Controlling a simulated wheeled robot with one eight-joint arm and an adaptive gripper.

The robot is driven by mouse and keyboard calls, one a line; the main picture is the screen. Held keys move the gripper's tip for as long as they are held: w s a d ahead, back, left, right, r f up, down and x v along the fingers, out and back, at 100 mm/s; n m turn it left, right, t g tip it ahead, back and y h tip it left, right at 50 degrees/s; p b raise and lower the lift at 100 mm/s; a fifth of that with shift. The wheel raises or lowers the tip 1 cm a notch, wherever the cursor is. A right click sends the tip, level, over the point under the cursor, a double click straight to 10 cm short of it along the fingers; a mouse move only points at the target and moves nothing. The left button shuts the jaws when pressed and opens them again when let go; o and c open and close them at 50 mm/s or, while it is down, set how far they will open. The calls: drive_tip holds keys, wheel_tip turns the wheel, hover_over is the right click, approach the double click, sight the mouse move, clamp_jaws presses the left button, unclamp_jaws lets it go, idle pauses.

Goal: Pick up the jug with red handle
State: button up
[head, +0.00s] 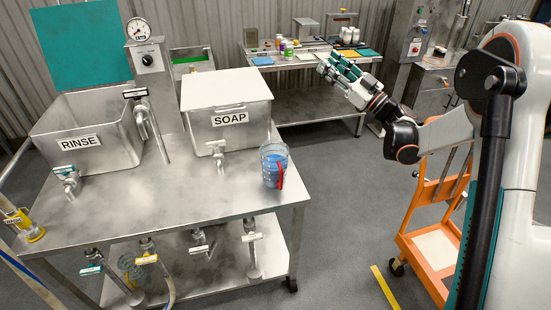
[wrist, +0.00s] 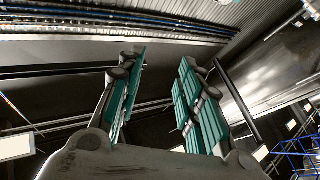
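The jug with the red handle (head: 273,165) is clear with blue contents. It stands upright near the right front corner of the steel table (head: 130,215), and its red handle faces the front right. My gripper (head: 330,66) is raised in the air to the right of and above the jug, well apart from it. In the wrist view my gripper (wrist: 155,85) shows its two teal-padded fingers spread apart with nothing between them. The jug is not in the wrist view, which faces the ceiling.
The SOAP tank (head: 227,110) stands just behind and left of the jug, with a tap at its front. The RINSE tank (head: 85,130) is further left. An orange cart (head: 425,215) stands on the floor at right. Open floor lies between cart and table.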

drive_tip(key=s+a+f+n+g+y, duration=0.15)
drive_tip(key=f+g, duration=0.25)
drive_tip(key=f, duration=0.4)
drive_tip(key=s+a+f+n+g+y, duration=0.1)
drive_tip(key=s+f+n+g, duration=0.15)
drive_tip(key=f+g, duration=0.4)
drive_tip(key=n+g+h, duration=0.2)
drive_tip(key=g, duration=0.3)
approach(281, 186)
drive_tip(key=w+d+r, duration=0.2)
drive_tip(key=d+r, duration=0.2)
drive_tip(key=shift+g, duration=0.35)
drive_tip(key=a, duration=0.2)
drive_tip(key=s+a+b, duration=0.1)
drive_tip(key=a, duration=0.2)
drive_tip(key=a+f+b, duration=0.1)
drive_tip(key=a, duration=0.2)
drive_tip(key=shift+s+a, duration=0.15)
drive_tip(key=shift+a, duration=0.05)
drive_tip(key=a, duration=0.1)
drive_tip(key=a+b, duration=0.1)
drive_tip(key=a, duration=0.1)
drive_tip(key=a+b, duration=0.1)
drive_tip(key=shift+s+a+f, duration=0.25)
drive_tip(key=shift+a, duration=0.15)
drive_tip(key=shift+a+r, duration=0.1)
drive_tip(key=shift+a, duration=0.35)
drive_tip(key=shift+c, duration=0.5)
clamp_jaws()
